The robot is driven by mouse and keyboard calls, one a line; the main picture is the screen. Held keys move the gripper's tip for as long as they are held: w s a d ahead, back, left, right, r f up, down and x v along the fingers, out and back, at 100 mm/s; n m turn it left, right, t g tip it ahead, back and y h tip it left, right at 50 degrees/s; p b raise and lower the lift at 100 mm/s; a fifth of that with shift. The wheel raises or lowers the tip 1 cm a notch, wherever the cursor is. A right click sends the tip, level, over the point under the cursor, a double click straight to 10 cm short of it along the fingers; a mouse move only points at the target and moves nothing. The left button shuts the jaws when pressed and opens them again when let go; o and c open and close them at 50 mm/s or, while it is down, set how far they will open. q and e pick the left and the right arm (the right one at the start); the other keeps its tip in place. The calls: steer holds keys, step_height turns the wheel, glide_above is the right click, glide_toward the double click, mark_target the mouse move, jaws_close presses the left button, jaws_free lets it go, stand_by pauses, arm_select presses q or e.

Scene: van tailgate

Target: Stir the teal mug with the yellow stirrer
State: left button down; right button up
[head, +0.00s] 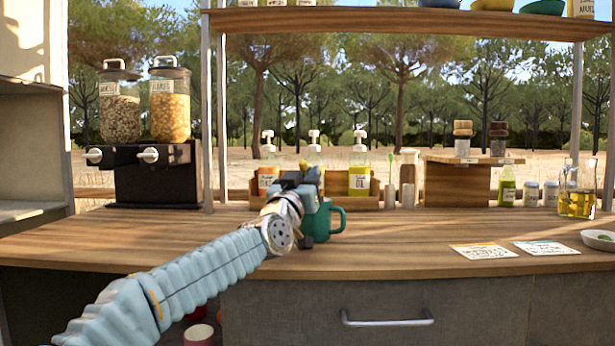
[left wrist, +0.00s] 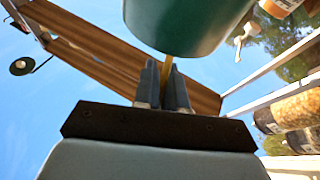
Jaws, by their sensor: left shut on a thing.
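The teal mug (head: 322,222) stands upright on the wooden counter in the head view, its handle to the right. My left gripper (head: 308,182) is over and in front of it, hiding part of its upper left side. In the left wrist view the mug (left wrist: 185,20) fills the top middle, close to the fingers. There my left gripper (left wrist: 163,88) is shut on the yellow stirrer (left wrist: 168,68), of which only a short piece shows between the fingertips and the mug. The stirrer's far end is hidden, so I cannot tell whether it is inside the mug. My right gripper is not in view.
Behind the mug stands a wooden caddy (head: 375,190) with pump bottles. A green stick (head: 391,165) stands in a small holder to its right. Cards (head: 484,251) lie at the front right, near an oil jug (head: 577,195). Dispensers (head: 150,175) stand at the left. The left counter is clear.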

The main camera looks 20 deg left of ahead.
arm_select(q)
steer(key=s+r+p, duration=0.1)
steer(key=r, duration=0.1)
steer(key=s+r+p, duration=0.1)
steer(key=r+p, duration=0.3)
steer(key=r, duration=0.1)
steer(key=shift+s+a+r, duration=0.1)
steer(key=shift+s+a, duration=0.25)
steer(key=shift+s, duration=0.05)
steer(key=shift+s+r+p, duration=0.4)
steer(key=shift+r+p, duration=0.35)
steer(key=shift+r, duration=0.1)
